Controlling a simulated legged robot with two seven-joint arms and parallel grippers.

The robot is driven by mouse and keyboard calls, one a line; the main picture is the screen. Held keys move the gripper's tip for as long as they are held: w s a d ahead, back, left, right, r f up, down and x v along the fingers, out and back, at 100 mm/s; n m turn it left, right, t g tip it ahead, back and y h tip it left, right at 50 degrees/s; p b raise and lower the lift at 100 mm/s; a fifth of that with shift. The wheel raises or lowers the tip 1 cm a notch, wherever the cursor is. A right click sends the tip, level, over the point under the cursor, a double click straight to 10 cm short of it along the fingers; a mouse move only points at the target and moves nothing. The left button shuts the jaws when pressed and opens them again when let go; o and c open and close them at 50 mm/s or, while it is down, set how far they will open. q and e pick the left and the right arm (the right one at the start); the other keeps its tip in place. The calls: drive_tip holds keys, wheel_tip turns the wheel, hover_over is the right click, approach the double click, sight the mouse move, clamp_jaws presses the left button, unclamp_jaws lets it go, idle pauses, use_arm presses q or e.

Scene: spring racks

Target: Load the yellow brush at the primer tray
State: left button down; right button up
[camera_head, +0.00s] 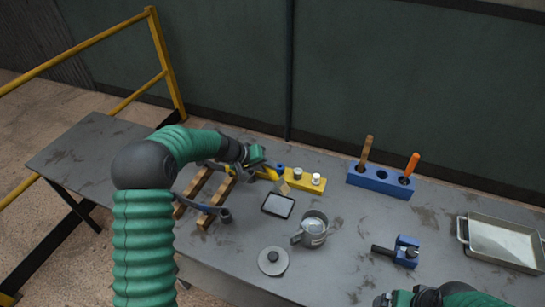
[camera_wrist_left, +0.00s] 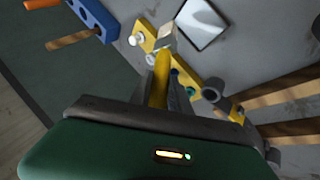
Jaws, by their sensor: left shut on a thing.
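My left gripper (camera_head: 258,163) is shut on the yellow brush (camera_head: 270,172). In the left wrist view the brush's yellow handle (camera_wrist_left: 161,75) runs out from between the jaws, and its pale head (camera_wrist_left: 167,38) points away from them. The head hangs near a small dark-rimmed tray with a grey face (camera_head: 278,205); I cannot tell whether they touch. A larger metal tray (camera_head: 465,233) with a whitish bottom stands at the far right. Neither tray has a readable label. My right gripper (camera_head: 388,300) shows only partly at the bottom edge.
A yellow block (camera_head: 304,180) with white knobs stands beside the brush. A blue holder (camera_head: 380,183) carries two handled tools. A grey mug (camera_head: 312,232), a round lid (camera_head: 272,261) and a blue clamp (camera_head: 405,250) stand nearer. Wooden bars (camera_head: 215,203) lie left.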

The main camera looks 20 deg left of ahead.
use_arm(q)
wheel_tip(320, 180, down, 6)
drive_tip(key=s+a+b, duration=0.1)
drive_tip(key=a+b, duration=0.1)
drive_tip(key=b, duration=0.2)
drive_tip(key=shift+s+a+f+b, duration=0.2)
drive_tip(key=shift+b, duration=0.15)
use_arm(e)
drive_tip(key=shift+s+a+f, duration=0.25)
drive_tip(key=shift+a+f, duration=0.15)
drive_tip(key=shift+f, duration=0.25)
drive_tip(key=shift+s+a+f, duration=0.3)
drive_tip(key=shift+a+f, duration=0.05)
drive_tip(key=shift+f, duration=0.25)
drive_tip(key=shift+s+a+f, duration=0.25)
drive_tip(key=shift+a+f, duration=0.15)
drive_tip(key=shift+f, duration=0.25)
